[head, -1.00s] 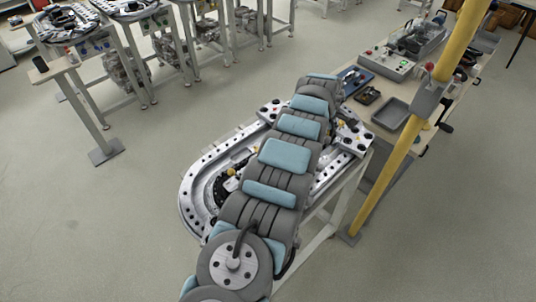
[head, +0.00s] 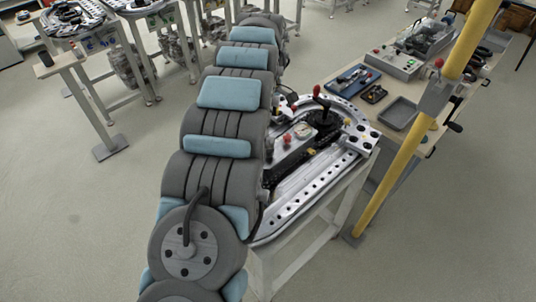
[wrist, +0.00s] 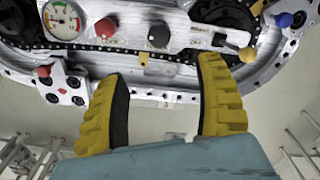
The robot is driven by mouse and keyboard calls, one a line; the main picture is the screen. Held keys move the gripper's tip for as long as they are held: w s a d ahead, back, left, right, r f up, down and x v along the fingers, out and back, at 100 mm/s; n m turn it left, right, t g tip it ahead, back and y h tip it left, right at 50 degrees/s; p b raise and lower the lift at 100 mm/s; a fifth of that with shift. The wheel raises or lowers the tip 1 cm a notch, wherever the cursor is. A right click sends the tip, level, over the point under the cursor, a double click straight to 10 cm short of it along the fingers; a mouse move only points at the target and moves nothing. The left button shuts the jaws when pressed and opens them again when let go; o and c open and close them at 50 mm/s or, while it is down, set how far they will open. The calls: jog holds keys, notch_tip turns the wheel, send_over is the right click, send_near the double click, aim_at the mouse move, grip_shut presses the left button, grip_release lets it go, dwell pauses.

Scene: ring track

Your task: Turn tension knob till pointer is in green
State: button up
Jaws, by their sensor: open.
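In the wrist view, a round white dial gauge (wrist: 62,19) with coloured bands sits at the top left of a grey panel. Its pointer is too small to read for certain. A red knob (wrist: 105,27) and a black knob (wrist: 158,36) are to its right; I cannot tell which one sets the tension. My gripper (wrist: 163,72) is open and empty, its yellow ribbed fingers spread below the black knob in the picture and apart from it. In the head view, the gauge (head: 303,130) shows on the ring track, and my arm hides the gripper.
A yellow-ended lever (wrist: 246,55) is close to my right finger. A blue ball knob (wrist: 284,19) and a red ball knob (wrist: 43,71) stand at the sides. A chain runs below the panel. A yellow post (head: 412,140) and a bench with trays (head: 398,114) are right.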

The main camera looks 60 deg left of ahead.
aim_at(268, 148)
notch_tip(268, 148, down, 15)
jog(key=shift+r, duration=0.2)
dwell(0.5)
jog(key=c, duration=1.2)
